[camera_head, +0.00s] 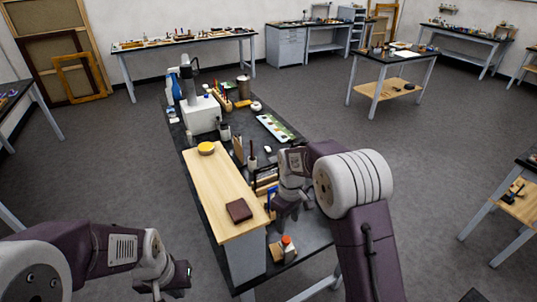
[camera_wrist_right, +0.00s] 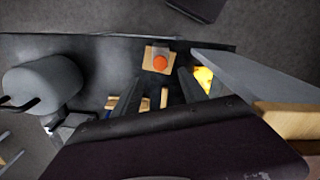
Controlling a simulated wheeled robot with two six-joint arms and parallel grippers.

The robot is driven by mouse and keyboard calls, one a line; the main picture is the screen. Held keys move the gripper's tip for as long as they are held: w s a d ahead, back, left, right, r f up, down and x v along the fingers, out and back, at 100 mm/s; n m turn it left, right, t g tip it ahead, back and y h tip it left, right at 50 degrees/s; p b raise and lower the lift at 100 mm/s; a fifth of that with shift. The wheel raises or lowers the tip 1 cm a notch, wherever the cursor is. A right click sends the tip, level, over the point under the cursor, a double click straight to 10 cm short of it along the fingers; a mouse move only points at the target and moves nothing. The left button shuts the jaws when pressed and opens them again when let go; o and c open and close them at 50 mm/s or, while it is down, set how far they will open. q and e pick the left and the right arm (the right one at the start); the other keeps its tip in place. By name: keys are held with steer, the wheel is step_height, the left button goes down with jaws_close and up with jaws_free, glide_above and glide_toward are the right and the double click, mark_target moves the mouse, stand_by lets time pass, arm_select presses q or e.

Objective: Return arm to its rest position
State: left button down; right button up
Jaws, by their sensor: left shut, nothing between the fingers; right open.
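My right arm reaches over the dark workbench (camera_head: 240,165) in the head view. Its gripper (camera_head: 284,212) is near the bench's right side, beside the raised wooden shelf top (camera_head: 221,190). In the right wrist view its two dark fingers (camera_wrist_right: 158,96) stand apart with nothing gripped between them. Beyond the fingertips is a small wooden block (camera_wrist_right: 148,62) with an orange-capped item (camera_wrist_right: 162,62). My left gripper (camera_head: 174,284) is at the lower left of the head view, clear of the bench, shut and empty.
A dark brown book-like item (camera_head: 239,210) and a yellow round item (camera_head: 206,148) lie on the wooden top. Upright items (camera_head: 265,180) stand close to my right gripper. A paint palette (camera_head: 275,128) lies farther back. Open grey floor (camera_head: 120,185) is to the left.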

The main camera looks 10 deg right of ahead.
steer(key=s+d+f+m+b, duration=0.1)
steer(key=s+m, duration=0.3)
steer(key=s, duration=0.4)
steer(key=s+d+f+m+t+b, duration=0.1)
steer(key=s+d+f+m+b, duration=0.1)
steer(key=s, duration=0.7)
steer(key=shift+s+d+f+m+b, duration=0.15)
steer(key=shift+s+d+m+b, duration=0.25)
steer(key=shift+d+m, duration=0.4)
steer(key=shift+a, duration=0.15)
